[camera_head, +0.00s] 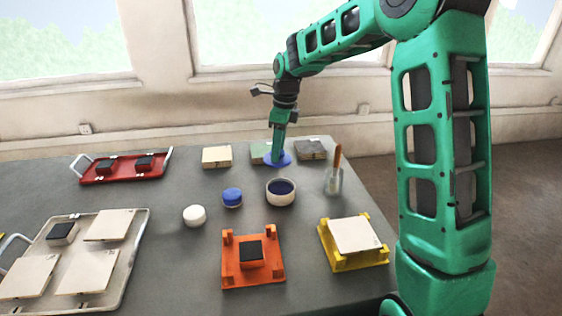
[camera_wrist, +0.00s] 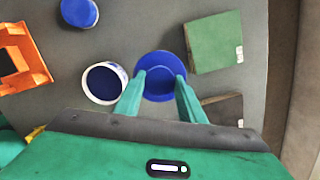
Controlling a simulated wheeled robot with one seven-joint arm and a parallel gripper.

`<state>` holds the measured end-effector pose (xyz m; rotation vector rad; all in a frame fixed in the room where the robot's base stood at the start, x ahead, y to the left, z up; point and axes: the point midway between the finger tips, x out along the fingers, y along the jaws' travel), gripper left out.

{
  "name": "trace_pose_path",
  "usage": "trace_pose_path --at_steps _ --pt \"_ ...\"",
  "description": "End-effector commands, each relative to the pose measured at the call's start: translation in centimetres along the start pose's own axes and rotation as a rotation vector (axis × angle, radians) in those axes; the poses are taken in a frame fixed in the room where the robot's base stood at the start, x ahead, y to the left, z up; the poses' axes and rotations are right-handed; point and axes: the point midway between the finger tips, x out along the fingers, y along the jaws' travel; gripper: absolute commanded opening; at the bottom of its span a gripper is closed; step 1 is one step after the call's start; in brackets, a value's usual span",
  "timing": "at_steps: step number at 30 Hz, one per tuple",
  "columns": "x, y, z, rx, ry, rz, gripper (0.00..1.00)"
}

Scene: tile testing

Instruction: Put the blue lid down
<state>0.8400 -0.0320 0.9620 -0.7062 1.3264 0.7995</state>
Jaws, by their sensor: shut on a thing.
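The blue lid (camera_head: 286,159) is a round disc with a raised middle. My gripper (camera_head: 277,157) points down and is shut on it near the back right of the table. In the wrist view the lid (camera_wrist: 160,61) shows between the two green fingers of my gripper (camera_wrist: 160,84). It is close to the tabletop; I cannot tell whether it touches. An open white pot with blue contents (camera_head: 281,190) stands in front of the lid, apart from it. The pot also shows in the wrist view (camera_wrist: 104,82).
A green tile (camera_wrist: 214,42) and a dark tile (camera_head: 312,149) lie close beside the lid. A blue-topped round thing (camera_head: 232,197), a white round thing (camera_head: 194,215) and a glass with a wooden-handled tool (camera_head: 334,180) stand nearby. Orange (camera_head: 254,278) and yellow (camera_head: 368,263) holders are in front.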

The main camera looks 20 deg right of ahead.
Motion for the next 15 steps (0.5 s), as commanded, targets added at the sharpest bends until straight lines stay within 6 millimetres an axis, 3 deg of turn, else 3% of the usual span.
trace_pose_path --at_steps 6,11,15 --pt "1.1 -1.8 -1.1 0.0 0.0 0.0 0.15" --pt "2.0 -1.9 -1.3 0.0 0.001 0.001 0.15" --pt "3.9 -1.9 -1.5 0.0 0.001 0.001 0.15"
